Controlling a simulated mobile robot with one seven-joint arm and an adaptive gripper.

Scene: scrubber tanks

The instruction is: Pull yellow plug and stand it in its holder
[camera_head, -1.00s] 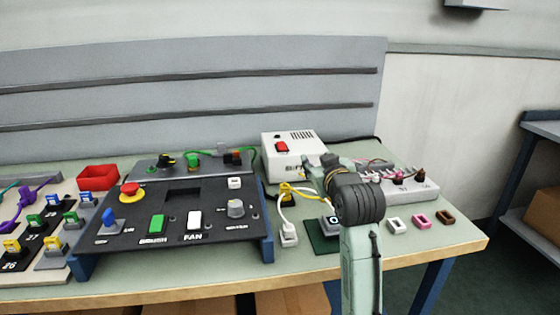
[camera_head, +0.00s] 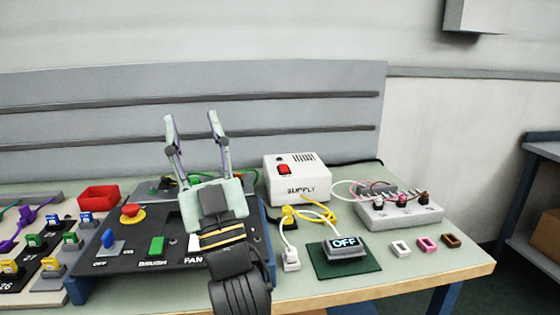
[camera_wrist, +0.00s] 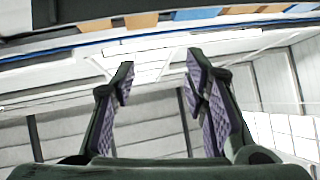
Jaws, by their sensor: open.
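My gripper (camera_head: 191,118) points upward with its two fingers spread and nothing between them. It is in front of the grey back panel, above the black control box. In the wrist view my gripper (camera_wrist: 158,78) is also open and empty. At the far left, one yellow plug-like piece (camera_head: 10,266) sits on a black numbered strip and another yellow piece (camera_head: 53,265) sits on a grey block beside it. Which is plug and which is holder I cannot tell. My arm hides part of the control box.
White, pink (camera_head: 425,244) and brown pieces lie at right.

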